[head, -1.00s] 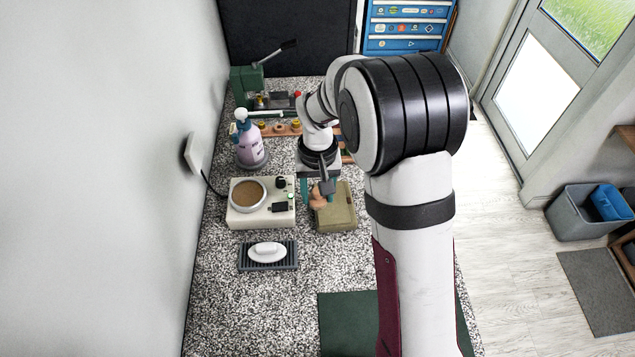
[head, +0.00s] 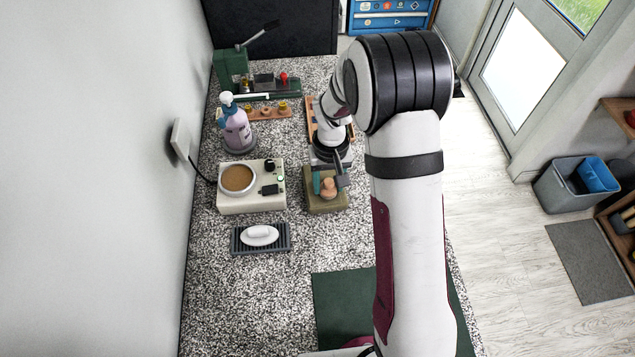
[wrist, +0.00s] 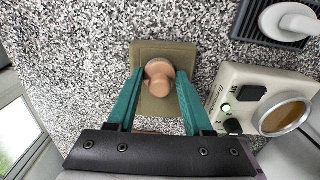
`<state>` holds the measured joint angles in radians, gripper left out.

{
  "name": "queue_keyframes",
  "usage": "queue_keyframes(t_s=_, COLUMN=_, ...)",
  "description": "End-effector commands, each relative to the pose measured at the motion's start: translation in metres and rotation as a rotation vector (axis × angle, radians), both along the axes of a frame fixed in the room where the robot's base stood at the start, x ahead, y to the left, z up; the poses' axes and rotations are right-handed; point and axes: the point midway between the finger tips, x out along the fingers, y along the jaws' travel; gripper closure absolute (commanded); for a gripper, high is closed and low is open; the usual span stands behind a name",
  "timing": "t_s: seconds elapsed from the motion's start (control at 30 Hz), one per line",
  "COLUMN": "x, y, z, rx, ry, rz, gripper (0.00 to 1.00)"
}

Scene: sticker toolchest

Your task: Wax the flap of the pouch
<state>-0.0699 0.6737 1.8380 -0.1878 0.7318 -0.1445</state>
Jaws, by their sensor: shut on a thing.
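The pouch (head: 314,206) is a flat olive-khaki piece lying on the speckled counter, right of the warmer. It also shows in the wrist view (wrist: 180,49). My gripper (head: 328,187) is over it, pointing down, with teal fingers on either side of a peach-coloured wooden knob (wrist: 159,77). The gripper is shut on this knob. The knob stands over the middle of the pouch; its underside is hidden, so I cannot tell whether it touches. A brown wax-like disc (head: 237,178) fills the round dish on the white warmer (head: 251,205), whose green light is lit.
A white oval piece (head: 260,235) sits on a dark ribbed tray (head: 243,248) in front of the warmer. A spray bottle (head: 236,128) and a wooden rack (head: 268,113) stand behind it. A green mat (head: 330,312) lies nearer. The speckled counter between is clear.

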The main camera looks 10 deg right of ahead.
Motion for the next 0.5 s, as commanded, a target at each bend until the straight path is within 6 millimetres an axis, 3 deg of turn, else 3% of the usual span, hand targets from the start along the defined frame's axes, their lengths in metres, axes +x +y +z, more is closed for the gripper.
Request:
queue_keyframes(t_s=0.3, x=0.002, y=-0.029, z=0.0, rx=0.0, ry=0.0, rz=-0.003, gripper=0.94)
queue_keyframes(t_s=0.5, x=0.021, y=-0.026, z=0.0, rx=0.0, ry=-0.001, rz=0.0, gripper=0.94)
